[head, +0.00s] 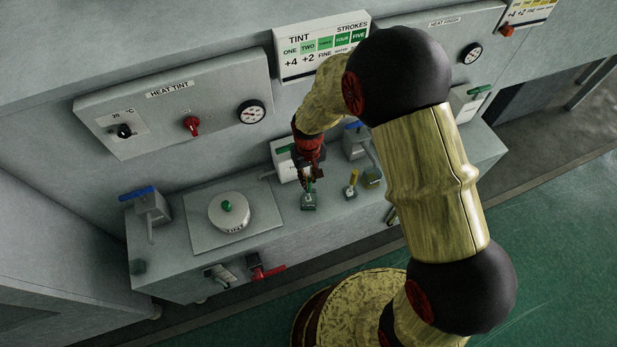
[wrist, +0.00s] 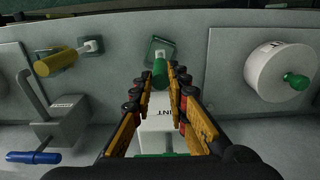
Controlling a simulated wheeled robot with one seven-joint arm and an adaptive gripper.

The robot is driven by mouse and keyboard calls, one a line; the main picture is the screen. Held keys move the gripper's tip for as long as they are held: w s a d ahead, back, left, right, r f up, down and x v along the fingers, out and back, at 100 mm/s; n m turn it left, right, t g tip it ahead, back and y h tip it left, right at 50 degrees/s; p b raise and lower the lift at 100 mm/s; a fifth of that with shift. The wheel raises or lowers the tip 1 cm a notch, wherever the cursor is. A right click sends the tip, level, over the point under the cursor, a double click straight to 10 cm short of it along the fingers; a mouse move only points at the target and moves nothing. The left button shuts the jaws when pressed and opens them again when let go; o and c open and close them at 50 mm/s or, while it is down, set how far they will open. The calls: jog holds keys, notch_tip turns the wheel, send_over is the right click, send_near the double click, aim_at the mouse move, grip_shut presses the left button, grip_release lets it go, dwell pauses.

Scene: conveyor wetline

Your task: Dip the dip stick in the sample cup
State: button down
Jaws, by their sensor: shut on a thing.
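My gripper (wrist: 160,72) is shut on a green-handled stick (wrist: 160,70), gripping its handle between the two fingertips. The stick stands at a small square green holder (wrist: 160,47); I cannot tell whether its lower end is still in it. In the head view my gripper (head: 309,178) is just above that holder (head: 308,203). A second stick with a yellow handle (head: 352,182) stands in its own holder to the right; it also shows in the wrist view (wrist: 60,60). A small greenish cup-like thing (head: 373,176) sits beyond it under a tap; I cannot tell surely that it is the sample cup.
A round white lid with a green knob (head: 229,213) lies left on the grey bench. A blue-levered tap (head: 147,201) stands at the left end. A white box with a green top (wrist: 157,125) is close behind my gripper. A red lever (head: 265,272) juts from the front.

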jog(key=shift+r, duration=0.1)
jog(key=shift+r+p, duration=2.6)
jog(key=shift+r, duration=1)
notch_tip(320, 180, up, 5)
jog(key=p, duration=0.3)
jog(key=shift+s, duration=0.1)
